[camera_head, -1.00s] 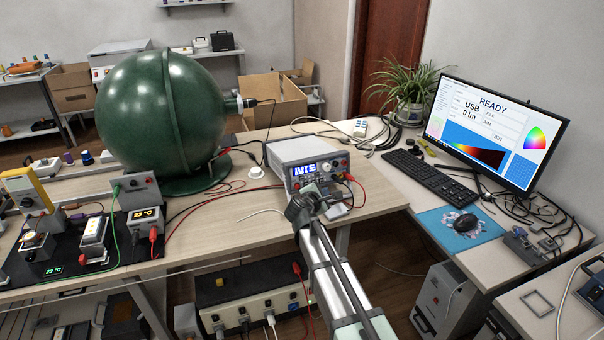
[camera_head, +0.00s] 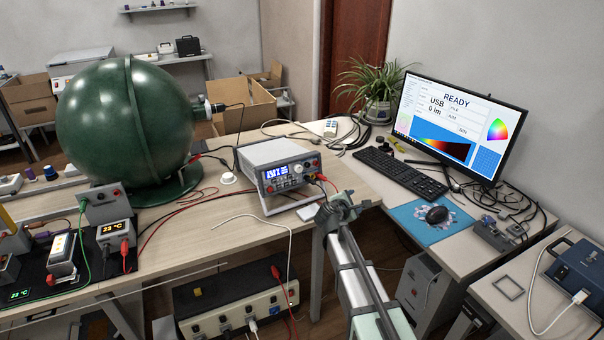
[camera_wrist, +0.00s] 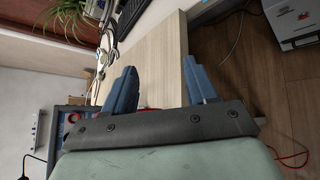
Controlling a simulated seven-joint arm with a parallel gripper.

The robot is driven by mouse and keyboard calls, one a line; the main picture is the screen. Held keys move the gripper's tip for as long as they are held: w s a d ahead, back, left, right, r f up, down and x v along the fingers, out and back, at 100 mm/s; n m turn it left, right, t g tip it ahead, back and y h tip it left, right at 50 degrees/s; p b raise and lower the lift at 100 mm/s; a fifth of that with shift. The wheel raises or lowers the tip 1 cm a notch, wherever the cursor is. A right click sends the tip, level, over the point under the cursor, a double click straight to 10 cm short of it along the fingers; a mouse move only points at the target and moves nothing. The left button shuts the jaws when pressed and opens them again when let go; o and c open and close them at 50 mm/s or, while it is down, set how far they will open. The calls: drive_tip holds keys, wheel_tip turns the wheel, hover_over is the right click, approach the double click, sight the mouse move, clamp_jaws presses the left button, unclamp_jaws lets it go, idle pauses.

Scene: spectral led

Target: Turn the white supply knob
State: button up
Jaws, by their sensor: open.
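The power supply (camera_head: 279,169) is a pale grey box with a lit blue display, near the front edge of the wooden desk in the head view. A small pale knob (camera_head: 298,169) shows on its front panel, right of the display; its turned angle is too small to read. My gripper (camera_head: 338,208) is to the right of the supply and nearer the camera, apart from the knob. In the wrist view my gripper (camera_wrist: 159,66) has its two blue fingers spread with nothing between them. The knob cannot be made out there.
Red leads (camera_head: 325,180) come from the supply's right side. A white cable (camera_head: 255,218) lies on the desk in front of it. The green sphere (camera_head: 125,120) stands to the left, the keyboard (camera_head: 400,172) and monitor (camera_head: 450,125) to the right.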

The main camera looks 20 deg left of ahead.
drive_tip(key=d, duration=0.5)
drive_tip(key=n+y, duration=1.6)
drive_tip(key=n, duration=0.3)
approach(300, 169)
drive_tip(key=shift+g, duration=0.3)
drive_tip(key=x, duration=0.7)
drive_tip(key=shift+w+a+r, duration=0.2)
drive_tip(key=shift+w, duration=0.05)
drive_tip(key=c, duration=1.1)
drive_tip(key=shift+o, duration=0.2)
drive_tip(key=shift+m, duration=0.7)
